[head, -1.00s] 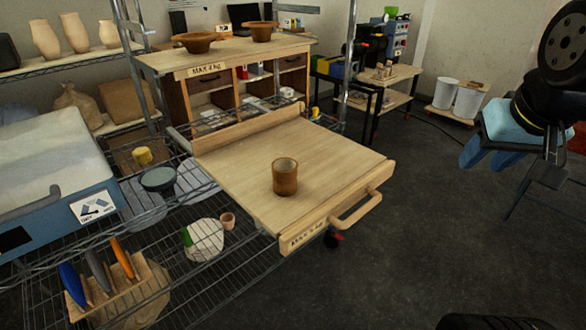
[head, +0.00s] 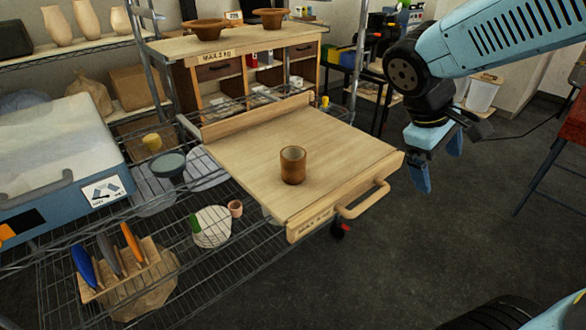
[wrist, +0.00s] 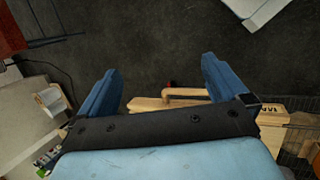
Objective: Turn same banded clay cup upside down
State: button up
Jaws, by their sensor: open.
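The banded clay cup (head: 293,165) is brown and stands upright, mouth up, on the pale wooden pull-out board (head: 245,150). Its opening faces up and shows a lighter inside. My gripper (head: 436,172) has blue fingers and hangs to the right of the board in the head view, apart from the cup. In the wrist view my gripper (wrist: 160,88) is open with nothing between its fingers. The cup is not visible in the wrist view, where the board's handle (wrist: 186,94) shows beyond the fingers.
The board has a raised back strip and a front handle (head: 364,200). Left of it, a wire shelf holds a dark bowl (head: 171,165), a small pink cup (head: 235,208) and a tool rack (head: 120,270). A wooden cabinet stands behind.

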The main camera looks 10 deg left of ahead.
aim_at(288, 169)
jog(key=w+a+f+n+t+h, duration=0.1)
jog(key=a+f+n+t, duration=0.2)
jog(key=a+n, duration=0.2)
jog(key=w+a+f+n+t+h, duration=0.1)
jog(key=a+f+n+t, duration=0.3)
jog(key=a, duration=0.7)
jog(key=w+a+f+n+t+h, duration=0.1)
jog(key=a+f+n+t+h, duration=0.1)
jog(key=a+n, duration=0.6)
jog(key=shift+w+a+f+t+h, duration=0.45)
jog(key=shift+f+t, duration=0.2)
jog(key=shift+t, duration=0.35)
jog(key=s+a+f+n+t+y, duration=0.4)
jog(key=a+f+n+t, duration=0.15)
jog(key=a, duration=0.45)
jog(key=shift+n+g, duration=0.35)
jog(key=shift+n, duration=0.1)
jog(key=x, duration=1.3)
jog(key=shift+d+r, duration=0.25)
jog(key=shift+r, duration=0.1)
jog(key=c, duration=1.4)
